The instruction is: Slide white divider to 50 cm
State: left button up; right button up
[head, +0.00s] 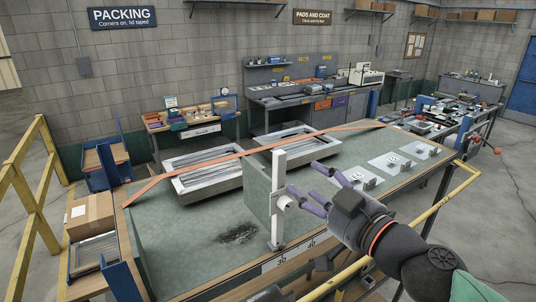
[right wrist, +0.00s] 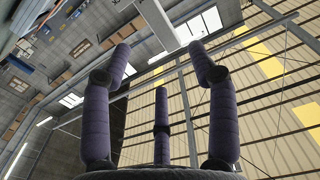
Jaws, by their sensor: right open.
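The white divider (head: 278,198) is an upright white post with a round white knob (head: 286,202) on its right side and a grey-green panel behind it. It stands at the front edge of the green-topped bench (head: 180,245). The right wrist view shows three spread, empty fingers (right wrist: 160,62) with a white post (right wrist: 158,25) beyond. My left gripper is not in view.
An orange strap (head: 225,160) crosses the bench behind the divider. Two grey trays (head: 180,187) lie at the back. Several white cards with small metal parts (head: 390,163) lie to the right. A dark stain (head: 238,234) marks the bench left of the divider. Yellow rails (head: 455,185) flank the front.

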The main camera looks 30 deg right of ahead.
aim_at(285, 167)
jog(key=w, duration=0.2)
jog(key=w+b, duration=0.1)
jog(key=w, duration=0.2)
jog(key=w+b, duration=0.1)
jog(key=w, duration=0.2)
jog(key=shift+a+f, duration=0.15)
jog(key=shift+a, duration=0.2)
jog(key=shift+w+b, duration=0.45)
jog(key=shift+w, duration=0.6)
jog(key=shift+s+r, duration=0.15)
jog(key=shift+r, duration=0.05)
jog(key=shift+c, duration=0.8)
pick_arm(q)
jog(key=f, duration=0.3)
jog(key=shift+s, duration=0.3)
pick_arm(e)
grip_shut()
